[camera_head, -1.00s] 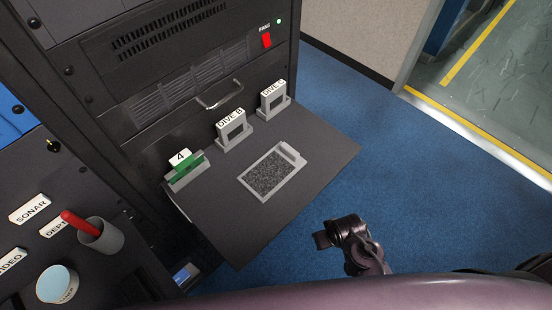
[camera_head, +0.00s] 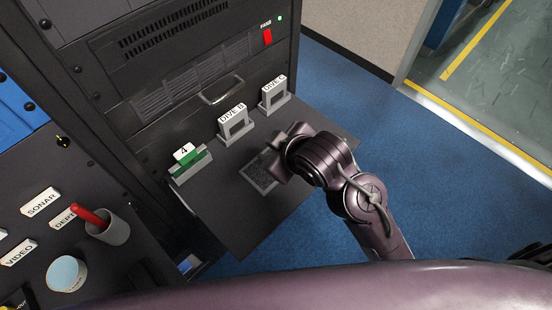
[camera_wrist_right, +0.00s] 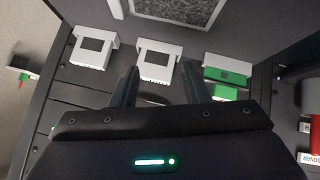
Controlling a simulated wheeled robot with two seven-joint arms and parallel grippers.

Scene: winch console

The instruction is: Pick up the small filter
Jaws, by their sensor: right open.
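The small filter is a flat grey-framed panel with a dark speckled mesh (camera_head: 256,176), lying on the dark pull-out shelf (camera_head: 232,225). My right arm covers its right part in the head view. In the right wrist view the filter (camera_wrist_right: 181,10) shows at the top edge, cut off by the frame. My right gripper (camera_wrist_right: 161,80) is open, with nothing between its two fingers. In the head view its hand is over the filter's right side, and its fingertips are hard to make out. My left gripper is not in view.
Along the shelf's back stand a holder with a green card marked 4 (camera_head: 188,160) and grey holders labelled DIVE B (camera_head: 234,124) and DIVE C (camera_head: 274,95). A drawer handle (camera_head: 222,92) is behind. A cup with a red marker (camera_head: 112,229) stands on the left console.

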